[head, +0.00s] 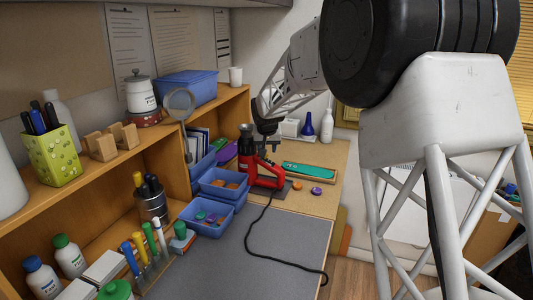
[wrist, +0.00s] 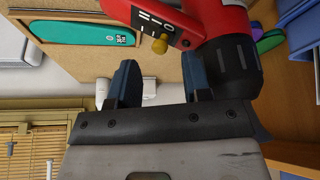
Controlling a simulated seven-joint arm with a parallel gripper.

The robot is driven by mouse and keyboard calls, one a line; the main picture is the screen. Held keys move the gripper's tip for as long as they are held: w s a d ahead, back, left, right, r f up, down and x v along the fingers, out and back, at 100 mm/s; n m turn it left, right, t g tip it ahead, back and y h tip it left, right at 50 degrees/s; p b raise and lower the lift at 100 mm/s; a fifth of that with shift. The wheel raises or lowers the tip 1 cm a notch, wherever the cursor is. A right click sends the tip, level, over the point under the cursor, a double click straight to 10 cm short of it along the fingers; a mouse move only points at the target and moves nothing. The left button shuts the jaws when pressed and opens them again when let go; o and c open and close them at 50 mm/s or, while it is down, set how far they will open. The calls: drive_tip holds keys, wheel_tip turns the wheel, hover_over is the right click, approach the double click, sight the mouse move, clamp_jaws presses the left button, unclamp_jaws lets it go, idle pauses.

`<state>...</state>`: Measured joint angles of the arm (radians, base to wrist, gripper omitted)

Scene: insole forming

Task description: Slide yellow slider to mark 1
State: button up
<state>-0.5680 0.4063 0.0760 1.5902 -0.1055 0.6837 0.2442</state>
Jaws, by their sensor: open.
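The yellow slider (wrist: 160,45) is a small yellow knob at the edge of a dark panel with white marks (wrist: 150,20) on the red device (wrist: 208,16). I cannot read which mark is 1. The red device also shows in the head view (head: 262,176), upright at the back of the bench, with the slider too small to tell there. My gripper (wrist: 162,70) is open and empty in the wrist view. Its two dark blue fingers are on either side of the slider's line, with the knob just beyond the tips. I cannot tell any contact.
A green insole-shaped piece in a tray (head: 308,172) lies right of the red device. Blue bins (head: 208,218) stand at its left. A black cable (head: 250,235) runs across the grey mat (head: 272,258). Shelves (head: 165,160) line the left side. The mat is mostly clear.

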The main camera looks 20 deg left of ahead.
drive_tip(key=shift+x, duration=1.5)
clamp_jaws()
